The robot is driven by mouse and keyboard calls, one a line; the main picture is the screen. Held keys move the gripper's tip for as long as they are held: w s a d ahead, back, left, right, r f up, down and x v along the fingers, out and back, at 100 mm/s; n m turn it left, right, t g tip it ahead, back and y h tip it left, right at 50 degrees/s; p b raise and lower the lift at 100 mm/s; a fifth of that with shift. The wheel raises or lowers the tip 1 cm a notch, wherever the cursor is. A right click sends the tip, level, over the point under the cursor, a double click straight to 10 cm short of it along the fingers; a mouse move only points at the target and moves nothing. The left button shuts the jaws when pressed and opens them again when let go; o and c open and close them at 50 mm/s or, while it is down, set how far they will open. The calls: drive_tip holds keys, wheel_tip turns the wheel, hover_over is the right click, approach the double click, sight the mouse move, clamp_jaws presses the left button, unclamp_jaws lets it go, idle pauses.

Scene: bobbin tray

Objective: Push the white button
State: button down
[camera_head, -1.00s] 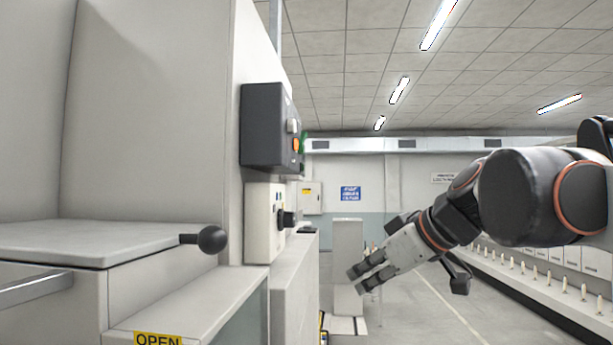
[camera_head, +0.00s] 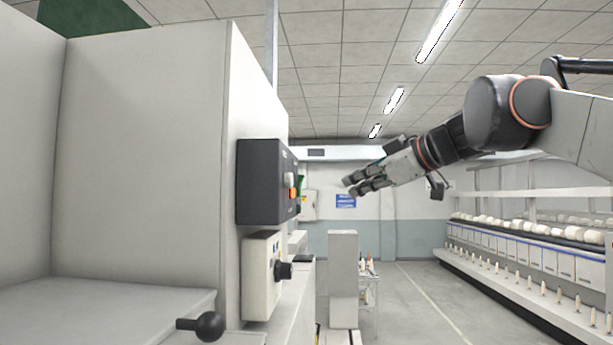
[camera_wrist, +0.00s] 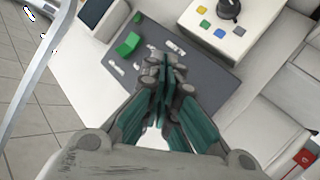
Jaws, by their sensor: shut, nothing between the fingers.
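The white button (camera_head: 289,180) sticks out from the right-hand face of a dark control box (camera_head: 258,182) in the head view, above an orange button (camera_head: 293,193). My gripper (camera_head: 354,186) is shut and empty, to the right of the box at about the button's height in the picture. It points left toward the box, with a visible gap between. In the wrist view my gripper's fingers (camera_wrist: 163,68) are together in front of the dark panel (camera_wrist: 205,72). They cover its middle, and I cannot make out the white button there. A green button (camera_wrist: 128,44) shows left of the fingers.
Below the dark box is a white box (camera_head: 258,280) with a black knob (camera_head: 283,271); the wrist view shows its small coloured buttons too. A black ball handle (camera_head: 209,326) juts out at lower left. The aisle floor (camera_head: 420,300) is clear.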

sight(289, 180)
drive_tip(key=a, duration=0.8)
drive_tip(key=shift+w+a, duration=0.15)
drive_tip(key=shift+a, duration=0.25)
drive_tip(key=shift+a, duration=0.1)
idle(1.4)
drive_tip(key=shift+a, duration=0.35)
drive_tip(key=shift+a+p, duration=0.3)
drive_tip(key=shift+a, duration=0.2)
idle(0.8)
drive_tip(key=shift+d, duration=0.95)
